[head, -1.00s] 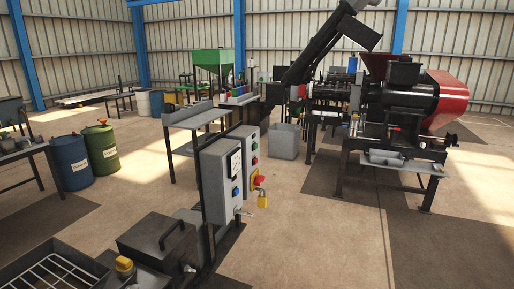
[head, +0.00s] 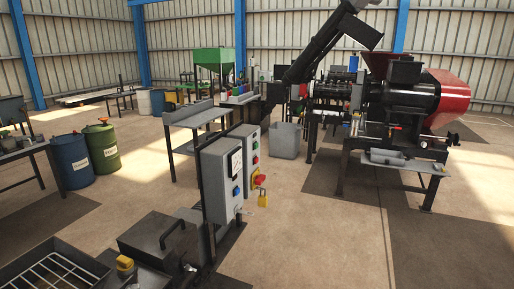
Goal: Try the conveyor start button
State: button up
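Two grey control boxes stand on a frame in the middle foreground. The left box (head: 215,178) has a white dial panel (head: 236,163) and a blue button (head: 236,191). The right box (head: 247,148) carries small green and red buttons (head: 254,152). A red knob on a yellow base (head: 258,181) sits low at its right, with a yellow padlock (head: 263,199) below. I cannot read any labels, so I cannot tell which button is the conveyor start. A dark inclined conveyor tube (head: 318,46) rises behind, by the press. My gripper is not in view.
The black and red press (head: 410,95) stands on a table at right. A grey bin (head: 285,140) sits on the floor. A metal bench (head: 193,118) stands behind the boxes, and blue (head: 72,162) and green (head: 102,150) drums at left. Floor right of the boxes is clear.

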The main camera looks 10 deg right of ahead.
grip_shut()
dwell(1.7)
